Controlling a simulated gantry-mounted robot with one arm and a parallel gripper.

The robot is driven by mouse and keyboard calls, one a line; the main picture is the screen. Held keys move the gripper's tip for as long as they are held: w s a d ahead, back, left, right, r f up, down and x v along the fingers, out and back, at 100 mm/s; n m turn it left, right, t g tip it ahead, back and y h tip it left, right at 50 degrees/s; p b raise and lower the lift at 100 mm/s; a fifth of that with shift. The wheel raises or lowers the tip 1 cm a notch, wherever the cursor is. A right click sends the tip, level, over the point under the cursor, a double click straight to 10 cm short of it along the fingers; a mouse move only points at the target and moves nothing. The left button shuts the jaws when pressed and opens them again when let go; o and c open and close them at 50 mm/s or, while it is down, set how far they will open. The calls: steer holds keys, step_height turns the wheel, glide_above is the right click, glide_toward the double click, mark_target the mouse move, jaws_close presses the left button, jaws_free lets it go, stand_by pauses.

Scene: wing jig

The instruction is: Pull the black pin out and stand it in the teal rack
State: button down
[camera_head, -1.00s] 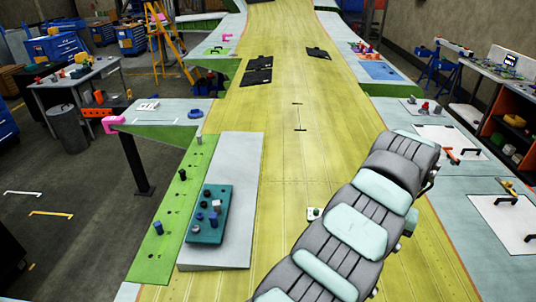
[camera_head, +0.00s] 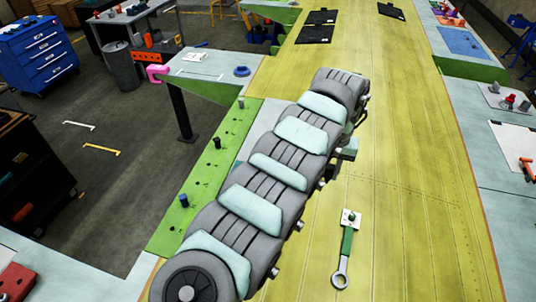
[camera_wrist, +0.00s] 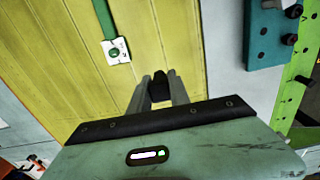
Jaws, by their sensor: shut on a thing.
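My gripper (camera_wrist: 159,92) is shut on a black pin (camera_wrist: 160,84), seen as a short dark piece between the fingertips in the wrist view. It is over the yellow wing surface; how far above is unclear. The fingers are hidden behind my arm in the head view. The teal rack (camera_wrist: 268,38) is at the upper right of the wrist view, apart from the gripper; my arm hides it in the head view. A green strip (camera_head: 170,232) carries another dark pin (camera_head: 217,142), a blue pin (camera_head: 184,200) and a grey pin (camera_head: 241,103).
A green-handled tool (camera_head: 347,243) with a ring end lies on the wing by a small white plate (camera_wrist: 117,50). A pale panel (camera_wrist: 228,50) borders the rack.

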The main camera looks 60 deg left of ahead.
steer(key=s+a+f+n+p, duration=0.15)
steer(key=s+a+n, duration=0.35)
steer(key=s+a, duration=1.2)
steer(key=shift+a+f+b, duration=0.2)
steer(key=shift+f+b, duration=1.25)
steer(key=shift+f, duration=1.75)
steer(key=shift+r+p, duration=0.1)
steer(key=shift+p, duration=0.4)
steer(key=shift+f+b, duration=0.5)
steer(key=shift+f, duration=1)
